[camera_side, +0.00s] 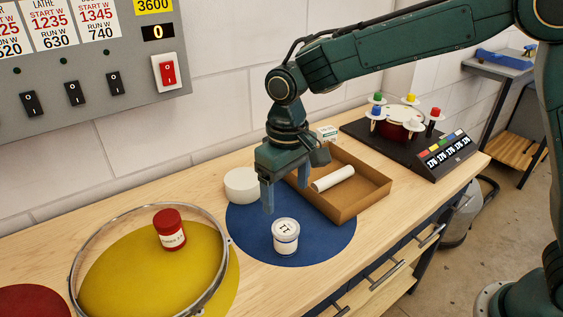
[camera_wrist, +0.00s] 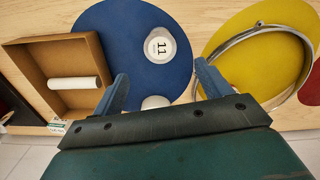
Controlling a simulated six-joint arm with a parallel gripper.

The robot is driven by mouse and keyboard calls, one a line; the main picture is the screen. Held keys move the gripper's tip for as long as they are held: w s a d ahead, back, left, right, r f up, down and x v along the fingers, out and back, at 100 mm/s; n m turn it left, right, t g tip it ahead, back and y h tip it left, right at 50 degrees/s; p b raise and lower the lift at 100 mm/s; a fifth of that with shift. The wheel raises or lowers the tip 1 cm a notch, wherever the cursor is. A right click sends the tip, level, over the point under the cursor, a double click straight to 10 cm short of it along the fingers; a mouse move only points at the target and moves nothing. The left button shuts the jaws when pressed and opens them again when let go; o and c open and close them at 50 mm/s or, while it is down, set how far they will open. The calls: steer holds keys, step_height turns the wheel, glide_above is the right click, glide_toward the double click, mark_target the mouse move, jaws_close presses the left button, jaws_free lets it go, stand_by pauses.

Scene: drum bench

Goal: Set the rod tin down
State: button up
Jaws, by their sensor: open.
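A second tin (camera_side: 170,236), white-labelled with a red lid, stands on the yellow disc (camera_side: 130,265). My gripper (camera_side: 285,190) is open and empty above the blue disc, behind the white tin and apart from it. Its two fingers point down, and they also show in the wrist view (camera_wrist: 161,75).
A plain white round piece (camera_side: 242,185) lies at the blue disc's back left edge. An open cardboard box (camera_side: 350,211) holding a white roll (camera_side: 333,178) stands right. A dark board with coloured pegs (camera_side: 410,118) is at the back right.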

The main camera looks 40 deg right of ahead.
steer(key=shift+r, duration=0.6)
steer(key=shift+d, duration=0.1)
steer(key=s+d+r+m+t, duration=0.1)
steer(key=s+d+r+t, duration=0.2)
steer(key=s+d+r, duration=0.8)
steer(key=s+d+t, duration=0.1)
steer(key=s+d, duration=0.3)
steer(key=s, duration=0.2)
steer(key=s+d+f+m+t, duration=0.1)
steer(key=s+d, duration=0.3)
steer(key=s, duration=0.3)
steer(key=shift+d+f+t, duration=0.3)
steer(key=shift+d, duration=0.1)
